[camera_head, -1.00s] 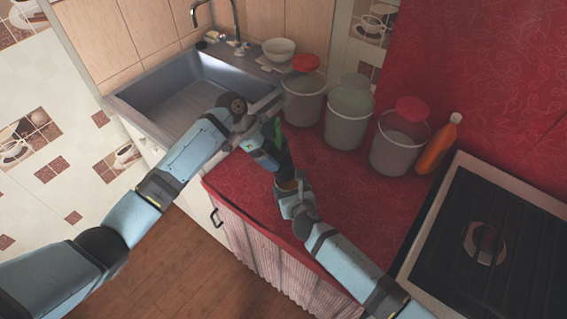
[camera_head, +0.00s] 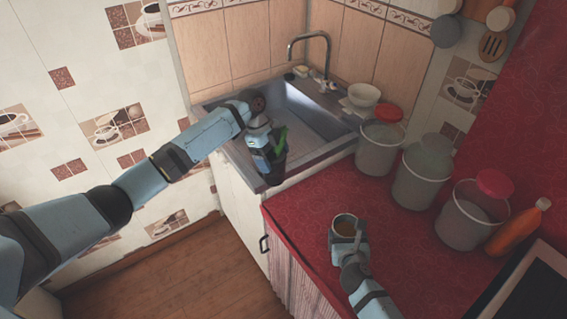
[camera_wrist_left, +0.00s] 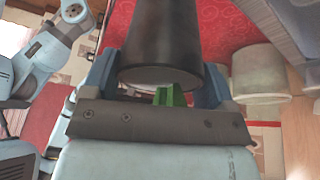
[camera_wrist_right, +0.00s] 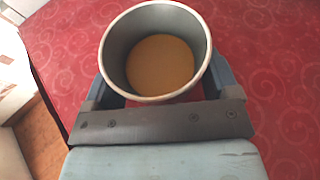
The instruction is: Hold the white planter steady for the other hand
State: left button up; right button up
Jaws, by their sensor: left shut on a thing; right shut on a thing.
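The planter (camera_head: 346,226), a small round pot with a pale rim and brown inside, is upright at the front of the red counter. The right wrist view shows its open top (camera_wrist_right: 155,97). My right gripper (camera_head: 349,240) is shut on it, with fingers on both sides. My left gripper (camera_head: 268,146) is shut on a dark, tapered vessel (camera_wrist_left: 165,45). It holds the vessel by the sink's front edge, apart from the planter. A green part (camera_head: 279,143) shows beside the dark vessel; I cannot tell what it is.
Grey pails (camera_head: 379,149) with lids stand along the back of the counter, with an orange bottle (camera_head: 518,226) at the right. The sink (camera_head: 320,118) is behind my left gripper. A white bowl (camera_head: 363,95) stands behind it. Red counter (camera_head: 385,215) lies clear between planter and pails.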

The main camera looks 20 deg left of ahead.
jog(key=shift+f, duration=0.1)
jog(key=o, duration=0.8)
jog(key=v, duration=1.2)
jog(key=shift+s, duration=0.15)
